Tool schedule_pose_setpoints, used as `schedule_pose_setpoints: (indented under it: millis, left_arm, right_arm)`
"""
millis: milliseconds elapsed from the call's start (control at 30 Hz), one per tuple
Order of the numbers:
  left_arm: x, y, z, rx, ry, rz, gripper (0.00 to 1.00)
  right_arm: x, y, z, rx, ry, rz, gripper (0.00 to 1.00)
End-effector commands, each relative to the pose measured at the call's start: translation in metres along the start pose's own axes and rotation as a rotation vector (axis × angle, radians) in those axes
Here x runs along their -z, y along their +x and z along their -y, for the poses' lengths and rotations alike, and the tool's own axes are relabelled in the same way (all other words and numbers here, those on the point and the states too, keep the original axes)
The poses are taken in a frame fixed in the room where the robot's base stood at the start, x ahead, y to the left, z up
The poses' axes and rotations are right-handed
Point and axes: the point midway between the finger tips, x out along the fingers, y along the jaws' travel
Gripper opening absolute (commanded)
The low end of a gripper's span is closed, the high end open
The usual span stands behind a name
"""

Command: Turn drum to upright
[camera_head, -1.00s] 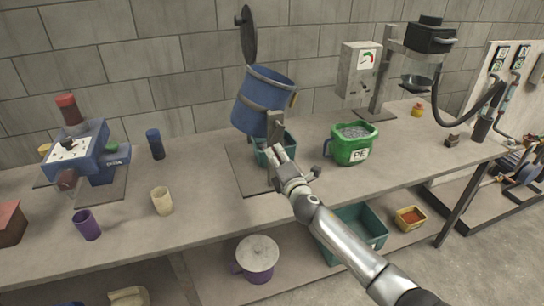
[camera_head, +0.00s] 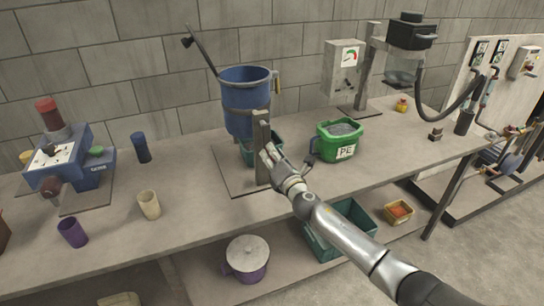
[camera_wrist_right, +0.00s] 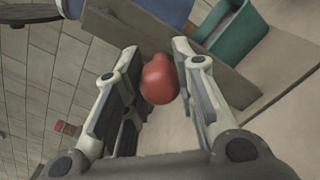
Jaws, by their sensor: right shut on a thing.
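The blue drum (camera_head: 248,100) hangs on its stand (camera_head: 262,140) above the bench, close to upright, with its open mouth facing up. Its dark lid (camera_head: 201,52) stands open, seen nearly edge-on at the back left. My right gripper (camera_head: 268,158) is at the front of the stand, below the drum. In the right wrist view, its fingers are shut on a red knob (camera_wrist_right: 160,80), with the drum's blue wall (camera_wrist_right: 165,8) at the top edge. My left gripper is not in view.
A teal bin (camera_head: 275,148) sits under the drum. A green bucket (camera_head: 338,142) marked PE holds grey granules to its right. A purple cup (camera_head: 72,232), cream cup (camera_head: 149,205) and blue machine (camera_head: 70,160) stand to the left. The bench front is mostly clear.

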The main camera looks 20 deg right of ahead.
Motion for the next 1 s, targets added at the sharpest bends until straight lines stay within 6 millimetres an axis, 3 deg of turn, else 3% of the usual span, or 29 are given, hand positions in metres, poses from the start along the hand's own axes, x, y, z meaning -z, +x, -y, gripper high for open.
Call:
schedule_pose_setpoints:
  millis: [200, 233, 400, 767, 1000]
  left_arm:
    - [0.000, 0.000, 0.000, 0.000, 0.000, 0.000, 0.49]
    - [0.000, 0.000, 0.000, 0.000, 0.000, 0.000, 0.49]
    - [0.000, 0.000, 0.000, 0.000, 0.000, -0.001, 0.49]
    - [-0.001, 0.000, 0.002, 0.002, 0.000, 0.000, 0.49]
    - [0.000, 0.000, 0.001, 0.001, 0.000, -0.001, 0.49]
  right_arm:
    - [0.000, 0.000, 0.001, 0.000, -0.001, 0.000, 0.00]
    - [0.000, 0.000, 0.000, 0.000, -0.001, 0.000, 0.27]
    - [0.000, 0.000, 0.000, 0.000, -0.001, 0.000, 0.49]
    - [0.000, -0.002, 0.000, -0.001, 0.000, 0.000, 0.49]
    - [0.000, -0.023, 0.001, 0.000, -0.001, -0.001, 0.49]
